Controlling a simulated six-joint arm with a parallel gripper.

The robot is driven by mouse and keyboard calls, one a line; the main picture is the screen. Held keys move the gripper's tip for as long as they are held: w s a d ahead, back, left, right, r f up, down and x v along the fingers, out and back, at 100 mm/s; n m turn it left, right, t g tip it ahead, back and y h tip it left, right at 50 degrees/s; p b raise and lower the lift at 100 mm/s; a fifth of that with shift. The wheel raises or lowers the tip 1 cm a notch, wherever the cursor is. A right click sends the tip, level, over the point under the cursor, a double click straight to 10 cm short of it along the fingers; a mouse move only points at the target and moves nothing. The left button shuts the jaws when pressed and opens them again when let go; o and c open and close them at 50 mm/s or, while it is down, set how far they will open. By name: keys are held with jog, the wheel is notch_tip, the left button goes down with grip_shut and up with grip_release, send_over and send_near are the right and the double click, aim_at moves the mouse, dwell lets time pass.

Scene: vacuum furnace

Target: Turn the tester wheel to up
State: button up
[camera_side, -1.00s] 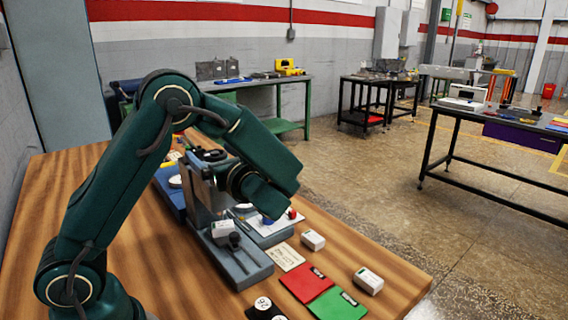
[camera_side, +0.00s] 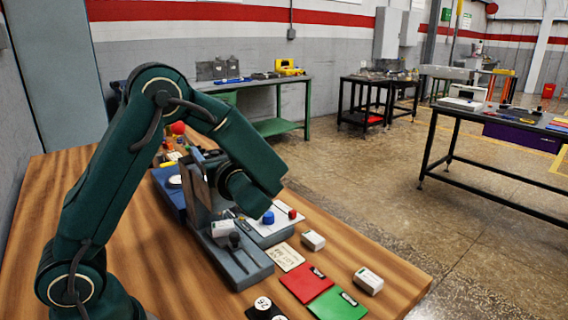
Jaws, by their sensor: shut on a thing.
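The tester is a grey stand with an upright plate (camera_side: 198,188) on a long grey base (camera_side: 245,262), on the wooden bench. My gripper (camera_side: 212,178) reaches in from the right at the upper part of this stand, with its wrist (camera_side: 242,193) just to the right of the plate. The jaws are shut on the tester wheel, which is mostly hidden behind the wrist and the plate. I cannot read which way the wheel points. A small white box (camera_side: 222,229) and a dark knob (camera_side: 235,241) are on the base in front.
Red (camera_side: 304,284) and green (camera_side: 338,304) mats, a written card (camera_side: 286,256) and white boxes (camera_side: 313,240) (camera_side: 368,281) lie to the right. A blue piece (camera_side: 268,217) and a red piece (camera_side: 292,214) stand behind. Bare wood (camera_side: 150,255) lies left of the tester.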

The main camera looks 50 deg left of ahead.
aim_at(215, 155)
jog(key=shift+t, duration=0.3)
jog(key=o, duration=1.4)
jog(key=shift+s+d, duration=0.2)
jog(key=shift+d, duration=1.1)
jog(key=shift+s+d, duration=0.2)
jog(key=shift+d, duration=1.05)
